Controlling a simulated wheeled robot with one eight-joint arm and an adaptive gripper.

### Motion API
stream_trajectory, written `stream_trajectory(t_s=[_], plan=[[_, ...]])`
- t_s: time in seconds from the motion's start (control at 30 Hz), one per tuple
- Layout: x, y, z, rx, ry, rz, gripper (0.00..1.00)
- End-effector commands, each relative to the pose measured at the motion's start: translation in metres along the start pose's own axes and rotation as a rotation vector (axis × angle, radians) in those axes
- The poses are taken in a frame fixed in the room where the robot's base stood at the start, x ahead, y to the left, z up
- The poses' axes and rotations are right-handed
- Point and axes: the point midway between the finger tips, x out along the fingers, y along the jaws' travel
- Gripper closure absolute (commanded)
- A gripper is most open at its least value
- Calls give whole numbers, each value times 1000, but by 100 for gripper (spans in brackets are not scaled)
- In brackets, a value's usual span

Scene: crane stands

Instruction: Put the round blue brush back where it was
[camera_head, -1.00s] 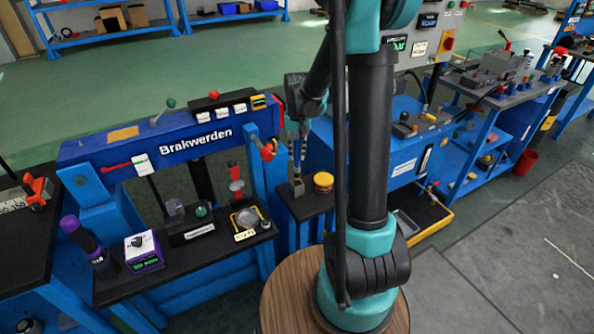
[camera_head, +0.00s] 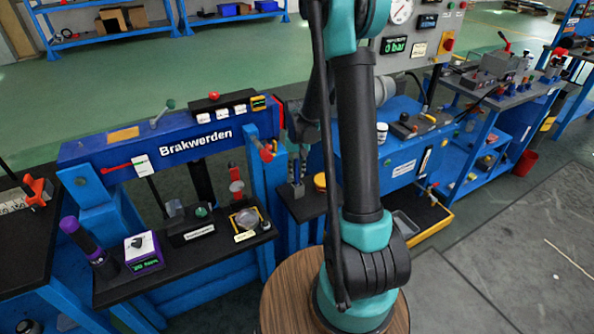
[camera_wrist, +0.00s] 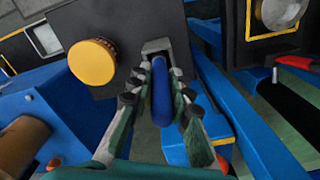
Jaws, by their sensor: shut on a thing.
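The round blue brush (camera_wrist: 162,92) shows in the wrist view as a long blue handle between my fingers. My gripper (camera_wrist: 160,72) is shut on it. The brush's far end points at a small grey holder (camera_wrist: 156,45) on the black shelf. I cannot tell whether that end is inside the holder or just above it. In the head view my gripper (camera_head: 297,165) is low beside the blue frame, over the small black shelf, and the arm partly hides it. The brush is not clear in that view.
A yellow-lidded round tin (camera_wrist: 92,62) stands close beside the holder; in the head view the tin (camera_head: 320,182) is partly behind my arm. The blue Brakwerden press (camera_head: 180,140) stands to the left. A blue cabinet (camera_head: 395,150) stands to the right.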

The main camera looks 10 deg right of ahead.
Motion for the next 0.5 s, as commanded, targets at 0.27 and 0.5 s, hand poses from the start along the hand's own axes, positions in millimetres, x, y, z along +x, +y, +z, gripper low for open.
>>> stream_trajectory(t_s=[0.27,0.5], plan=[[2,0,0,0,0,0,60],[1,0,0,0,0,0,60]])
